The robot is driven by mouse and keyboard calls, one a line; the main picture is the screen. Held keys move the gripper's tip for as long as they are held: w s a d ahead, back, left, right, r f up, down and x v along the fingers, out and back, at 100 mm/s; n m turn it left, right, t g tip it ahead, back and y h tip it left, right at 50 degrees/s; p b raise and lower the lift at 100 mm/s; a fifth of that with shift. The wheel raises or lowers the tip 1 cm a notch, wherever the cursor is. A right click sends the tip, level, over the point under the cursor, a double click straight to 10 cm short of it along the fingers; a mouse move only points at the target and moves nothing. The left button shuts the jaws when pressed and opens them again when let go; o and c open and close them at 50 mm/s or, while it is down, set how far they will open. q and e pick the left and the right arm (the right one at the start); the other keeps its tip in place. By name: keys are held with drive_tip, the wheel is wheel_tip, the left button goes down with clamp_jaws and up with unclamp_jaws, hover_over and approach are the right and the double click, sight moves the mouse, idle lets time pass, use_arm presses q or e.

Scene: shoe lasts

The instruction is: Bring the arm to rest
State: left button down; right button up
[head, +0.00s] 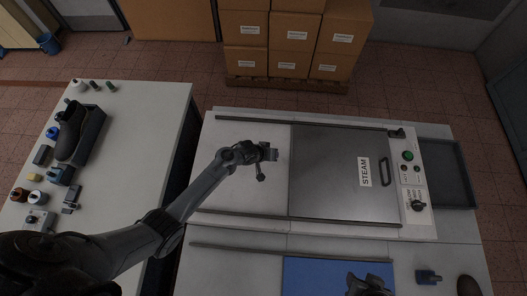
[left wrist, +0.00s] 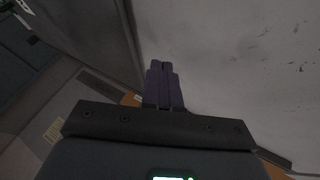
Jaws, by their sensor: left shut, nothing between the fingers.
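My left arm reaches in from the lower left of the head view. Its left gripper (head: 268,154) is over the bare pale left part of the steam machine (head: 240,180), left of the metal STEAM cover (head: 335,165). In the left wrist view the two fingers of this gripper (left wrist: 163,82) are together with nothing between them. A dark shape that looks like my right gripper (head: 368,285) shows at the bottom edge over a blue mat (head: 310,272); its fingers are not clear.
A white table (head: 135,150) at left bears a dark boot (head: 70,135) in a tray and several small items. Stacked cartons (head: 295,35) stand on a pallet behind.

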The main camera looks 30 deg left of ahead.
use_arm(q)
drive_tip(key=v, duration=0.7)
drive_tip(key=shift+g, duration=0.6)
drive_tip(key=s+f, duration=0.1)
drive_tip(key=s, duration=0.1)
drive_tip(key=s+f+p, duration=0.1)
drive_tip(key=s, duration=0.1)
drive_tip(key=s+f, duration=0.2)
drive_tip(key=s, duration=0.1)
drive_tip(key=shift+d+p, duration=0.3)
drive_tip(key=s, duration=0.2)
drive_tip(key=s+d+r+p, duration=0.1)
drive_tip(key=s, duration=0.4)
drive_tip(key=shift+s+d+r, duration=0.1)
drive_tip(key=shift+d+r, duration=0.05)
drive_tip(key=shift+r, duration=0.25)
drive_tip(key=s+r+m+y, duration=0.1)
drive_tip(key=s+r+m, duration=0.1)
drive_tip(key=r, duration=0.4)
drive_tip(key=s+a+r+m+g+y+p, duration=0.1)
drive_tip(key=s+r+m, duration=0.1)
drive_tip(key=s+r, duration=0.3)
drive_tip(key=s+a+r+m+y, duration=0.1)
drive_tip(key=s+r, duration=0.2)
drive_tip(key=r, duration=0.6)
drive_tip(key=shift+s+m+g+p, duration=0.3)
drive_tip(key=shift+m+g+p, duration=0.05)
drive_tip(key=shift+m+g, duration=0.05)
drive_tip(key=shift+a+r, duration=0.15)
